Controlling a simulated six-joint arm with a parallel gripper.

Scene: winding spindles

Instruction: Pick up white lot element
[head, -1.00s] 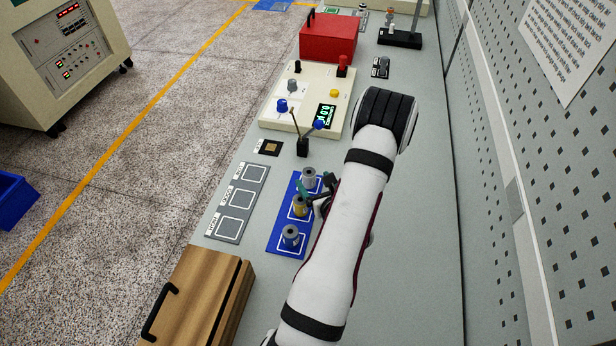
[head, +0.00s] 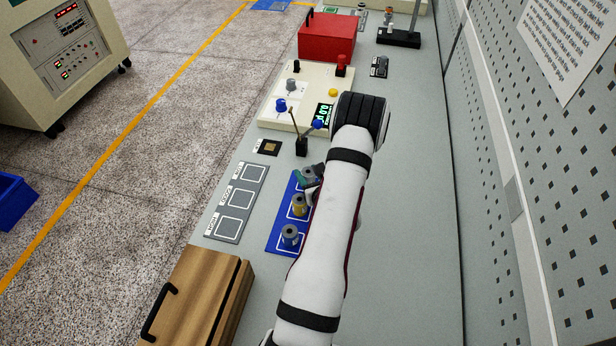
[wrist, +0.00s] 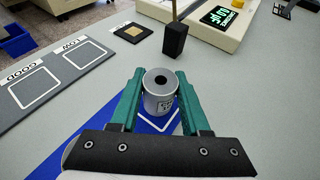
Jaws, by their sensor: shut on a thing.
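The white lot element (wrist: 160,90) is a pale grey-white spool with a dark hole in its top, standing upright in the wrist view. My gripper (wrist: 158,88) has its green fingers on both sides of it, shut on it. The blue mat (head: 277,229) lies below, with a white outlined square partly visible under the element in the wrist view. In the head view the element (head: 308,172) is at the far end of the mat, partly covered by my gripper. I cannot tell if its base touches the mat.
A yellow-banded spool (head: 299,205) and a blue-banded spool (head: 290,236) stand on the mat. A grey board (head: 229,237) with outlined squares lies to the left. A black post (head: 301,147) with a lever stands just beyond. A wooden box (head: 198,292) is at the near end.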

